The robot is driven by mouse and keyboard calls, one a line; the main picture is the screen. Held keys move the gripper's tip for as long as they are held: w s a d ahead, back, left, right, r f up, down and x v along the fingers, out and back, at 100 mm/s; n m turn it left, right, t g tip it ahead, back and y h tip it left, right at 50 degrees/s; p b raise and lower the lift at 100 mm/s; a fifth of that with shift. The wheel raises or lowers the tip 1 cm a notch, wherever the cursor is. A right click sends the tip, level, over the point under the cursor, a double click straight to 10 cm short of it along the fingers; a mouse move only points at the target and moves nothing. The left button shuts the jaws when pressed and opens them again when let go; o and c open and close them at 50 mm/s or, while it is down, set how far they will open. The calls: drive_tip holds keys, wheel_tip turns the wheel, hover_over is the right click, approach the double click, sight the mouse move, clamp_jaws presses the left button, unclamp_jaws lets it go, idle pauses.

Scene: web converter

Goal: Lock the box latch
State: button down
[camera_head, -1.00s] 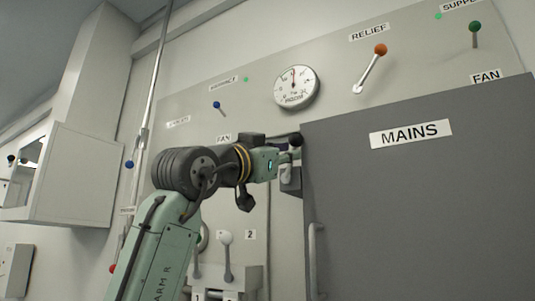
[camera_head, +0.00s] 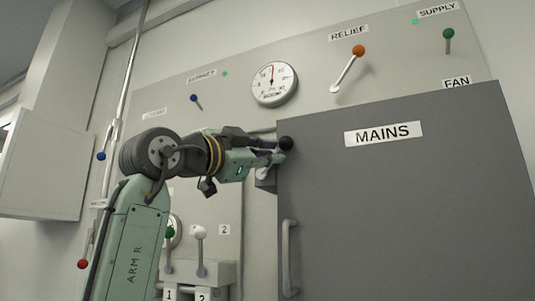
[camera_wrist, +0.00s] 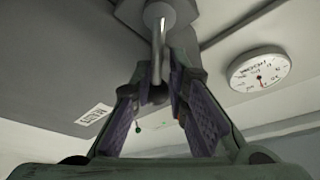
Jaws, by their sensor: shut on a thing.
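The grey box marked MAINS (camera_head: 400,200) fills the right of the head view, its door shut. Its latch lever has a black ball knob (camera_head: 286,143) at the box's upper left corner; the lever's mount (camera_head: 265,178) is partly hidden behind my gripper. My gripper (camera_head: 272,158) reaches in from the left and is shut around the latch lever. In the wrist view, the pale lever rod (camera_wrist: 158,45) runs down between my purple-padded fingers (camera_wrist: 163,80), with the dark knob (camera_wrist: 157,95) between them. Exact finger contact is hard to see.
A vertical handle (camera_head: 287,258) is on the box door's left edge. Above are a round gauge (camera_head: 274,84) and an orange-knobbed RELIEF lever (camera_head: 347,68). White-knobbed (camera_head: 200,248) and green-knobbed levers stand below my arm. The wall panel left of the gauge has a small blue-knobbed lever (camera_head: 196,101).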

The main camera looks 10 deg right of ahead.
drive_tip(key=shift+r, duration=0.1)
drive_tip(key=c, duration=1.7)
unclamp_jaws()
drive_tip(key=shift+s, duration=0.1)
drive_tip(key=v, duration=1.2)
drive_tip(key=shift+c, duration=0.3)
